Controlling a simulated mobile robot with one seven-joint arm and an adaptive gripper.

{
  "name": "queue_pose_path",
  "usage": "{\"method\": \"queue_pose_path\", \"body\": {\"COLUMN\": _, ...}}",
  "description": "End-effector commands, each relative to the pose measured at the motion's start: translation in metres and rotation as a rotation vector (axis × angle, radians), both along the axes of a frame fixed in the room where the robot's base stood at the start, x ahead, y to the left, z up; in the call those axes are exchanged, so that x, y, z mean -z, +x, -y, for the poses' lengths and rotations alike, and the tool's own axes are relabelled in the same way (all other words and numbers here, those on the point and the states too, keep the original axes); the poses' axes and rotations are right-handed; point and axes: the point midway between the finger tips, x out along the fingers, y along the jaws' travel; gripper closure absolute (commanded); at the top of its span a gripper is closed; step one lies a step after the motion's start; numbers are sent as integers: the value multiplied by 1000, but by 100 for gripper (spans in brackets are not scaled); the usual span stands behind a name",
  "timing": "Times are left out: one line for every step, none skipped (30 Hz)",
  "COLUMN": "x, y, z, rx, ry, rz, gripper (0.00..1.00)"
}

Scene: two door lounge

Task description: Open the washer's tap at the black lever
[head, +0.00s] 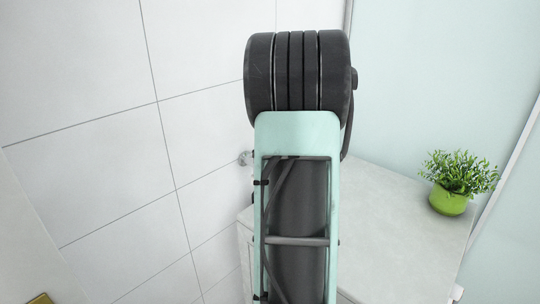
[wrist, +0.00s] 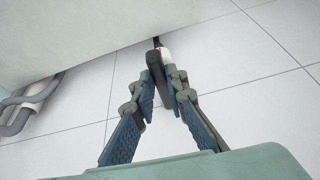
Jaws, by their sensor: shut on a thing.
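The black lever (wrist: 156,66) shows in the wrist view at the top centre, between the tips of my gripper (wrist: 161,80). My gripper is shut on it, with the finger pads slanting together toward it. A small white and red part (wrist: 166,55), seemingly of the tap, shows just behind the lever, near the tiled wall. How far the lever is turned is hard to tell. In the head view my arm stands in the middle and hides my gripper and the lever. A small metal fitting (head: 244,158) on the wall peeks out left of my arm.
In the head view, a green potted plant (head: 448,201) stands on a white top (head: 398,226) at the right. White tiled wall (head: 90,90) fills the left. Grey pipes (wrist: 20,112) run at the left of the wrist view, below a pale surface.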

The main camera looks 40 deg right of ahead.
Motion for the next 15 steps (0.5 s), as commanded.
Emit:
{"method": "queue_pose_path", "body": {"x": 0, "y": 0, "z": 1, "rx": 1, "ry": -2, "rz": 0, "gripper": 100}}
{"method": "queue_pose_path", "body": {"x": 0, "y": 0, "z": 1, "rx": 1, "ry": -2, "rz": 0, "gripper": 100}}
{"method": "queue_pose_path", "body": {"x": 0, "y": 0, "z": 1, "rx": 2, "ry": -1, "rz": 0, "gripper": 100}}
{"method": "queue_pose_path", "body": {"x": 0, "y": 0, "z": 1, "rx": 2, "ry": -1, "rz": 0, "gripper": 100}}
{"method": "queue_pose_path", "body": {"x": 0, "y": 0, "z": 1, "rx": 2, "ry": -1, "rz": 0, "gripper": 100}}
{"method": "queue_pose_path", "body": {"x": 0, "y": 0, "z": 1, "rx": 2, "ry": -1, "rz": 0, "gripper": 100}}
{"method": "queue_pose_path", "body": {"x": 0, "y": 0, "z": 1, "rx": 2, "ry": -1, "rz": 0, "gripper": 100}}
{"method": "queue_pose_path", "body": {"x": 0, "y": 0, "z": 1, "rx": 2, "ry": -1, "rz": 0, "gripper": 84}}
{"method": "queue_pose_path", "body": {"x": 0, "y": 0, "z": 1, "rx": 3, "ry": -1, "rz": 0, "gripper": 80}}
{"method": "queue_pose_path", "body": {"x": 0, "y": 0, "z": 1, "rx": 3, "ry": -1, "rz": 0, "gripper": 76}}
{"method": "queue_pose_path", "body": {"x": 0, "y": 0, "z": 1, "rx": 3, "ry": -1, "rz": 0, "gripper": 73}}
{"method": "queue_pose_path", "body": {"x": 0, "y": 0, "z": 1, "rx": 3, "ry": -1, "rz": 0, "gripper": 70}}
{"method": "queue_pose_path", "body": {"x": 0, "y": 0, "z": 1, "rx": 3, "ry": -1, "rz": 0, "gripper": 70}}
{"method": "queue_pose_path", "body": {"x": 0, "y": 0, "z": 0, "rx": 2, "ry": 0, "rz": 0, "gripper": 70}}
{"method": "queue_pose_path", "body": {"x": 0, "y": 0, "z": 0, "rx": 2, "ry": 0, "rz": 0, "gripper": 70}}
